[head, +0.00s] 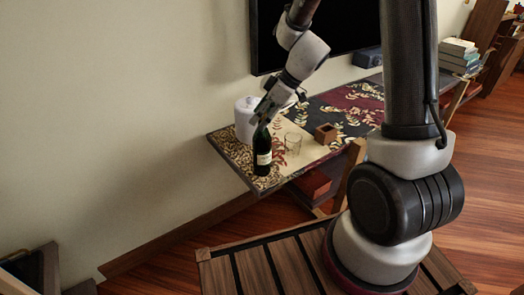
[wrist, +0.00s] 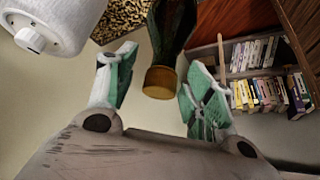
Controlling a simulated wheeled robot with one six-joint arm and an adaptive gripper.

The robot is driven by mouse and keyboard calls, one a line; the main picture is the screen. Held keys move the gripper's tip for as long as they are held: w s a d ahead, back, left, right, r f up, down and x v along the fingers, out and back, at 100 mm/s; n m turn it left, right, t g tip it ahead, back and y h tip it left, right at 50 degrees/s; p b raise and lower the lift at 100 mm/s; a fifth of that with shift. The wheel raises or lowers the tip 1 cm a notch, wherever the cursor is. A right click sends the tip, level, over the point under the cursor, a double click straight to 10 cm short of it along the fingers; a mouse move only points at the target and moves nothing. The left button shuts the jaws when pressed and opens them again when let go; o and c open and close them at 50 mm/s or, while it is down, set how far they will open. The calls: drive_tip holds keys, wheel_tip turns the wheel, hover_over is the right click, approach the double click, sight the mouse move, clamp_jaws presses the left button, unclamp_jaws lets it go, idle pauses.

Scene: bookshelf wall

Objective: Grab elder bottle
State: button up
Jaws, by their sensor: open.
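A dark green bottle (head: 262,155) with a pale label stands upright near the front left corner of the patterned table (head: 212,140). In the wrist view the bottle (wrist: 174,30) comes down from the top edge, its gold-brown cap (wrist: 160,82) lying between the two fingers. My gripper (head: 266,112) is right at the bottle's top in the head view. In the wrist view my gripper (wrist: 160,88) is open, with a gap on each side of the cap. The bottle's label is out of sight in the wrist view.
A white rounded container (head: 244,118) stands close behind the bottle; it fills the wrist view's upper left (wrist: 52,22). The wall borders the table's back.

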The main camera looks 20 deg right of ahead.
clamp_jaws()
drive_tip(key=shift+r, duration=0.1)
idle(0.4)
